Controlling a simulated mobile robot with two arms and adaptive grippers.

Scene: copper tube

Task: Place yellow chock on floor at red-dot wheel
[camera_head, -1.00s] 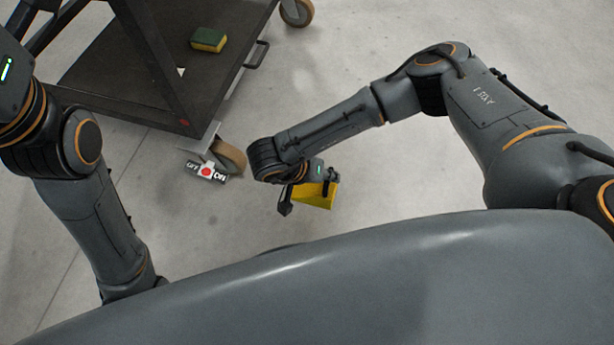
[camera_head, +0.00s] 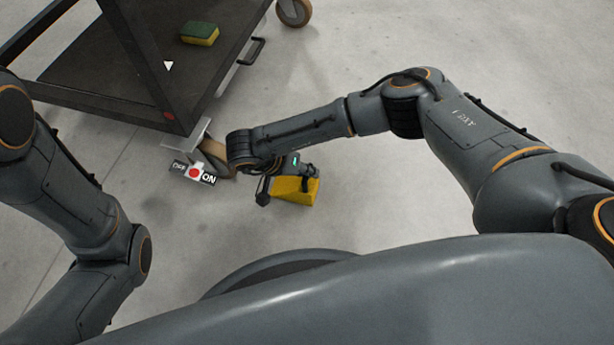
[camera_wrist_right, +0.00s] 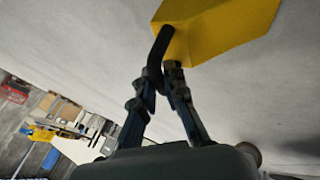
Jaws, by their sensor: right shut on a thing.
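The yellow chock (camera_head: 296,192) is held by my right gripper (camera_head: 287,180), low near the floor; I cannot tell whether it touches the floor. In the right wrist view the chock (camera_wrist_right: 222,28) sits at the fingertips of my right gripper (camera_wrist_right: 168,62), which is shut on it. The red-dot wheel (camera_head: 216,158) is at the cart's near corner, partly hidden by my right wrist. The red dot is on a black and white ON/OFF brake pedal (camera_head: 194,173). The chock is to the right of that wheel, apart from it. My left gripper is not in view.
The dark cart (camera_head: 120,75) stands at upper left, with a green and yellow sponge (camera_head: 199,34) on its shelf. Another wheel (camera_head: 294,11) is at its far corner. The concrete floor (camera_head: 370,215) right of the cart is clear.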

